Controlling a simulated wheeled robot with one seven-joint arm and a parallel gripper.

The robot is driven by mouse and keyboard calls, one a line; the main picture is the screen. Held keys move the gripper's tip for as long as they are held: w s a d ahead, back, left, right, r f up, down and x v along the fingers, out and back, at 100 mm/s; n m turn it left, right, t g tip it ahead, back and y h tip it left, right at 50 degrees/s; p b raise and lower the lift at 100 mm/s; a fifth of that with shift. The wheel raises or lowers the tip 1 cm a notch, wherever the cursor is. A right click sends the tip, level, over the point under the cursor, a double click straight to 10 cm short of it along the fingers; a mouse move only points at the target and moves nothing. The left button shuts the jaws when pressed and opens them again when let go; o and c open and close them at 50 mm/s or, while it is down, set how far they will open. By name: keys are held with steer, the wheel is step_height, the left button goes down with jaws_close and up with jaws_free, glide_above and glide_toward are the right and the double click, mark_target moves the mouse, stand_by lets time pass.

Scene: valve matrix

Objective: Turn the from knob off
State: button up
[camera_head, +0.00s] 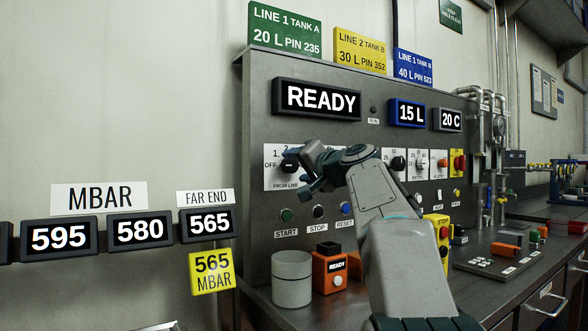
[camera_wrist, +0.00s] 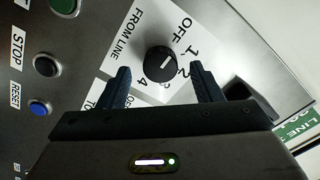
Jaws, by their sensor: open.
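The from knob (camera_head: 289,165) is a round black knob on a white plate marked FROM LINE, with OFF and numbers around it.
Below the plate are a green start button (camera_head: 287,215), a black stop button (camera_head: 318,211) and a blue reset button (camera_head: 344,209). A grey cylinder (camera_head: 292,280) and an orange box (camera_head: 329,270) stand on the bench under the panel. Another black knob (camera_head: 397,163) is to the right.

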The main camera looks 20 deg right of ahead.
steer(key=s+d, duration=0.2)
steer(key=s, duration=0.9)
